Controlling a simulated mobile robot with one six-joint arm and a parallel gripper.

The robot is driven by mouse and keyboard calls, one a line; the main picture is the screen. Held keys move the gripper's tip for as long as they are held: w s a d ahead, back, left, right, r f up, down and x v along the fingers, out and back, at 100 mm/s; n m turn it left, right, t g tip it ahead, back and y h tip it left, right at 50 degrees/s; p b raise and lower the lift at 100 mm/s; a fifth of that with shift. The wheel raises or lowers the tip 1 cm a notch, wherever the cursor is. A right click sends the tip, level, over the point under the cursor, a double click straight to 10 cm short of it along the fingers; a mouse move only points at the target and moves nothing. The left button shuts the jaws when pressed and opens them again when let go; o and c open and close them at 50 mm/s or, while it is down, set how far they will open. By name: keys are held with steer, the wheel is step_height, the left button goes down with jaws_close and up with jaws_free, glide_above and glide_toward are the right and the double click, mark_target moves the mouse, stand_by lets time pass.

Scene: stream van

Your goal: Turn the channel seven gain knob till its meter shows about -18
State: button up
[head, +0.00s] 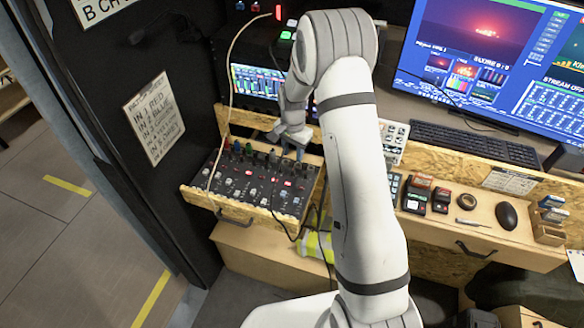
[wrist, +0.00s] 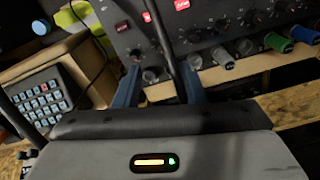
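The dark mixer panel (head: 255,190) lies in a plywood drawer, with rows of knobs, a few coloured knobs at its back edge and small lit red meters. My gripper (head: 288,154) is over its back right part. In the wrist view my gripper (wrist: 160,78) has its two blue-grey fingers spread apart. A grey knob (wrist: 152,74) shows between the fingertips with gaps beside it; I cannot tell whether the fingers reach down around it. Channel numbers cannot be read, so channel seven is not identifiable.
A black cable (wrist: 169,40) crosses the panel close to the fingers. A keypad (wrist: 42,102) lies at left in the wrist view. A rack unit with a screen (head: 258,82) stands behind the mixer. The desk at right holds a keyboard (head: 475,143) and a mouse (head: 507,216).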

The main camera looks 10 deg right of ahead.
mark_target(292, 170)
steer(key=shift+w+f, duration=0.25)
steer(key=shift+f, duration=0.6)
step_height(292, 170, down, 7)
steer(key=shift+f+p, duration=0.2)
steer(key=shift+p, duration=0.85)
steer(key=shift+c, duration=0.3)
jaws_close()
